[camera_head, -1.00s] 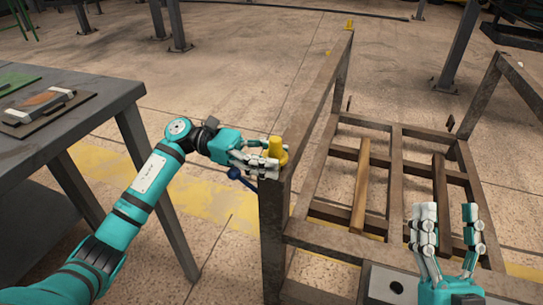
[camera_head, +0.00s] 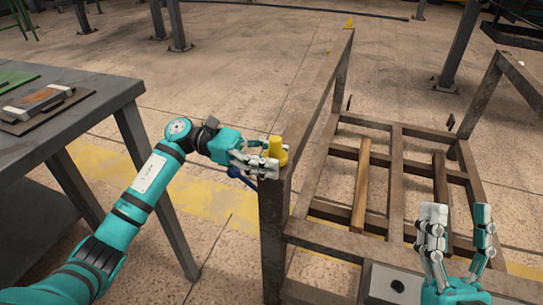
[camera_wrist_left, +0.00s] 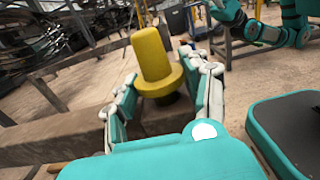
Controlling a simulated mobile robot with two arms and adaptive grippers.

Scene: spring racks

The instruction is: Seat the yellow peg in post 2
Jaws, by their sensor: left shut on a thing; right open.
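The yellow peg (camera_head: 276,148), a round stem on a wider flange, stands upright at the top of the rack's near left post (camera_head: 272,235). It also shows in the left wrist view (camera_wrist_left: 152,58). My left gripper (camera_head: 262,165) is shut on the peg, its fingers on both sides around the flange. A dark part shows under the flange in the wrist view; I cannot tell how deep the peg sits. No post number is legible. My right gripper (camera_head: 459,222) is open and empty, fingers upward, over the rack's near right side.
A similar yellow piece (camera_head: 348,22) is on the rack's far left corner, with a small yellow spot (camera_head: 328,52) near it. A grey table (camera_head: 70,125) with a flat clamped board (camera_head: 38,108) stands at left. Steel columns rise behind. The floor between table and rack is open.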

